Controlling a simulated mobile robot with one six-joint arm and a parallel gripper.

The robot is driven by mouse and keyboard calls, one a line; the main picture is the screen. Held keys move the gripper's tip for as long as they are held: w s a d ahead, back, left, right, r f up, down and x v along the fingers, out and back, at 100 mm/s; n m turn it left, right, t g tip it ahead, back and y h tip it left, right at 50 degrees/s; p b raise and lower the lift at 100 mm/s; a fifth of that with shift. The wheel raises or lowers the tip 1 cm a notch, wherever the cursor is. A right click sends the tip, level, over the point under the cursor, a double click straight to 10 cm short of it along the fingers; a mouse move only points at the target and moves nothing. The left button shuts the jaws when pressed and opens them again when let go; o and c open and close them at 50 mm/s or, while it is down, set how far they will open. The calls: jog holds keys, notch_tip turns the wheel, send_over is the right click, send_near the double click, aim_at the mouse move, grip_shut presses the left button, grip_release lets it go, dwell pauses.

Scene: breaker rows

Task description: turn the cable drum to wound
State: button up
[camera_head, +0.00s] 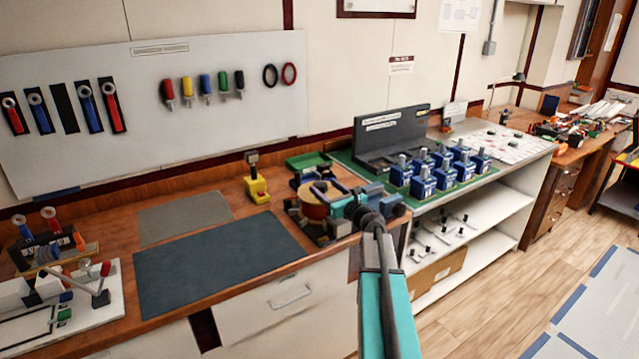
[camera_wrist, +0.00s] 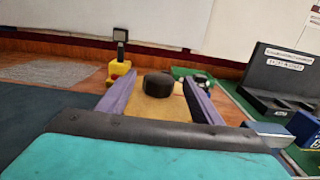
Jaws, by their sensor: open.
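The cable drum (camera_head: 314,209) stands on the wooden bench, left of the green mat. It is yellow-tan with a dark round hub and is partly covered by my gripper (camera_head: 325,192) in the head view. In the wrist view the drum (camera_wrist: 155,108) lies between the two purple fingers of my open gripper (camera_wrist: 158,80), one on each side. Whether the fingers touch it I cannot tell. No wound mark on the drum is readable.
A yellow block with a dark upright handle (camera_head: 257,186) stands behind and left of the drum. A green tray (camera_head: 306,161) is behind it. Several blue breakers (camera_head: 421,183) stand at the right. A dark mat (camera_head: 215,262) leaves flat clear room at the left.

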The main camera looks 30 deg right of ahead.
jog(key=shift+w+p, duration=0.45)
jog(key=shift+w, duration=1.65)
jog(key=c, duration=1.5)
jog(key=shift+a, duration=0.15)
jog(key=shift+w+y, duration=0.1)
jog(key=shift+y, duration=0.2)
